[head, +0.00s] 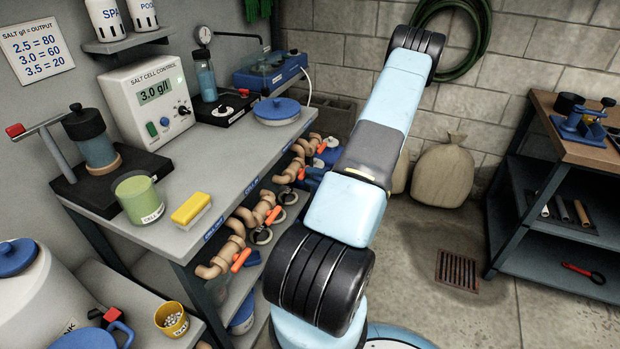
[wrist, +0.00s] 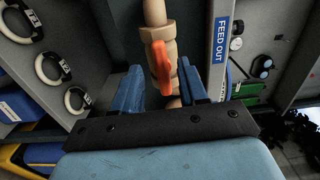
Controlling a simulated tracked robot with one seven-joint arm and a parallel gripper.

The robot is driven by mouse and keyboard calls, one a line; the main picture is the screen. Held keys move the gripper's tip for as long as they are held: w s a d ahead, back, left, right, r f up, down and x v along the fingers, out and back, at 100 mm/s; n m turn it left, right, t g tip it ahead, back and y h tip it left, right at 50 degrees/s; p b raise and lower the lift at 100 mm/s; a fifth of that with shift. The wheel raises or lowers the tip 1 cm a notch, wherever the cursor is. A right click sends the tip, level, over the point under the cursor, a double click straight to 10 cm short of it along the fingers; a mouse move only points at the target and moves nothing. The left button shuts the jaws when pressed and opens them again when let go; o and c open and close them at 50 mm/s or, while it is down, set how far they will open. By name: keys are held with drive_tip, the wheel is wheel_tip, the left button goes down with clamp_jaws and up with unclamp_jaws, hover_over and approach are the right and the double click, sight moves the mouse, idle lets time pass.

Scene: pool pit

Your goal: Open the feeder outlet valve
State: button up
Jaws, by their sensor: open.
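The feeder outlet valve shows in the wrist view as an orange lever (wrist: 161,66) on a beige pipe (wrist: 156,14), beside a blue "FEED OUT" label (wrist: 221,41). The lever lies roughly along the pipe, slightly tilted. My gripper (wrist: 159,80) is open, with one blue finger on each side of the valve in the picture. I cannot tell whether either finger touches the lever or how far off it is. In the head view my arm reaches toward the far end of the bench, and I cannot make out the gripper clearly there.
More beige pipes with orange levers (head: 241,259) line the bench's front edge. The bench top (head: 225,165) holds a salt cell control box (head: 148,105), a green beaker (head: 138,196) and a yellow sponge (head: 190,208). Sacks (head: 443,173) stand behind. Floor at right is clear around a drain grate (head: 457,270).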

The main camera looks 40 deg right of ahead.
drive_tip(key=v, duration=1.2)
drive_tip(key=shift+s, duration=0.35)
drive_tip(key=w+a+r+n+g+y, duration=0.1)
drive_tip(key=w+a+r+n+g, duration=0.2)
drive_tip(key=a+r+g, duration=0.3)
drive_tip(key=w+a+r+n+g+y, duration=0.1)
drive_tip(key=w+a+r+n+g, duration=0.2)
drive_tip(key=a+r, duration=0.6)
drive_tip(key=w+a+r+n+g+y, duration=0.1)
drive_tip(key=w+a+r+n+g, duration=0.3)
drive_tip(key=a+r, duration=0.3)
drive_tip(key=s+a+r+n+t+h, duration=0.1)
drive_tip(key=s+a+r+h, duration=0.4)
drive_tip(key=a+r, duration=0.4)
drive_tip(key=s+a+r+n+t+h, duration=0.1)
drive_tip(key=s+a+r+n+h, duration=0.1)
drive_tip(key=s+a+r+h, duration=0.3)
drive_tip(key=s+a+r, duration=0.3)
drive_tip(key=a+r, duration=0.1)
drive_tip(key=shift+a+r, duration=0.3)
drive_tip(key=shift+r, duration=0.05)
